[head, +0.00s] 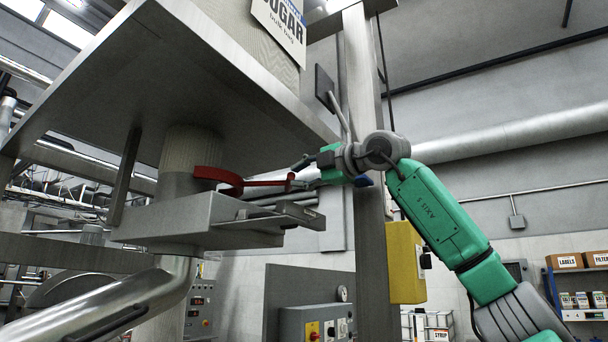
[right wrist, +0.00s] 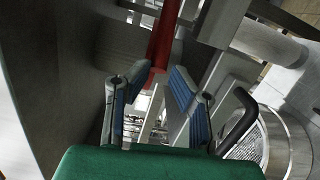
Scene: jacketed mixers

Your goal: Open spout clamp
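The red spout clamp lever (head: 235,180) is at the spout (head: 190,150) under the big steel hopper, above a flat grey metal housing (head: 200,222). Its straight handle points right, towards my right gripper (head: 303,172). In the right wrist view the red handle (right wrist: 163,42) runs up between and beyond the blue-padded fingertips of the right gripper (right wrist: 157,78). These fingers are apart, with a gap around the handle's near end. I cannot tell whether either finger touches it. My left gripper is in neither view.
The hopper's underside (head: 170,75) hangs close above the lever. A steel post (head: 368,230) with a yellow box (head: 406,262) stands near my right forearm. A steel pipe (head: 120,300) runs below left. A control box (head: 315,322) is below.

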